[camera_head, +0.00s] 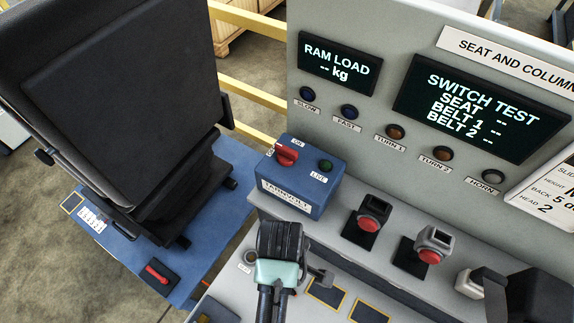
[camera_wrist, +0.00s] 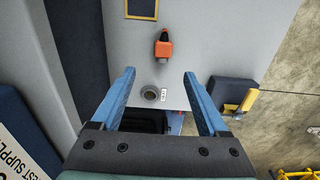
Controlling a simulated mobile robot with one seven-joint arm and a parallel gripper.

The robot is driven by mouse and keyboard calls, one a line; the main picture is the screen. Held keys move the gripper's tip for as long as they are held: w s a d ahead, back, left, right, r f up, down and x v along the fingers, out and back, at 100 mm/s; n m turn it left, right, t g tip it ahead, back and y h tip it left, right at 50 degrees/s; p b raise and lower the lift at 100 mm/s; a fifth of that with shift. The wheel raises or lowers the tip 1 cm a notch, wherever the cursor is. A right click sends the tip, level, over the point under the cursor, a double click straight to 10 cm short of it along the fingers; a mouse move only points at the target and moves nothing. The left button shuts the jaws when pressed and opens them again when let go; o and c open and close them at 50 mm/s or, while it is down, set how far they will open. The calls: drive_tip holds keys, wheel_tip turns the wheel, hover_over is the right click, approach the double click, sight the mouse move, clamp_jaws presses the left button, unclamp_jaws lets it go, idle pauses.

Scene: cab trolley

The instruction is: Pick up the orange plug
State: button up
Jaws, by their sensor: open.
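The orange plug (camera_wrist: 163,46) lies on the light grey shelf in the wrist view, with a dark end pointing up in the picture. My gripper (camera_wrist: 158,77) is open, its two blue fingers apart with nothing between their tips. The plug shows beyond the fingertips, between their lines and slightly right of the middle. I cannot tell how far above the shelf the fingers are. In the head view my wrist hangs over the shelf in front of the blue supply box, and I cannot make out the plug or the fingertips there.
A round grey socket (camera_wrist: 153,95) with a small label is in the shelf. The blue supply box (camera_head: 296,180) with a red switch stands behind my wrist. Two belt buckles, one here (camera_head: 374,213), stand to the right. A black seat (camera_head: 130,90) stands at left.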

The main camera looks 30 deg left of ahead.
wheel_tip(320, 180, down, 5)
drive_tip(key=shift+s+r, duration=0.1)
drive_tip(key=shift+r, duration=0.1)
drive_tip(key=shift+s+d+f+p, duration=0.1)
drive_tip(key=shift+d+f+p, duration=0.1)
drive_tip(key=shift+f, duration=1.1)
drive_tip(key=shift+s+d+f+p, duration=0.1)
drive_tip(key=shift+f+p, duration=0.05)
drive_tip(key=shift+f, duration=1.15)
clamp_jaws()
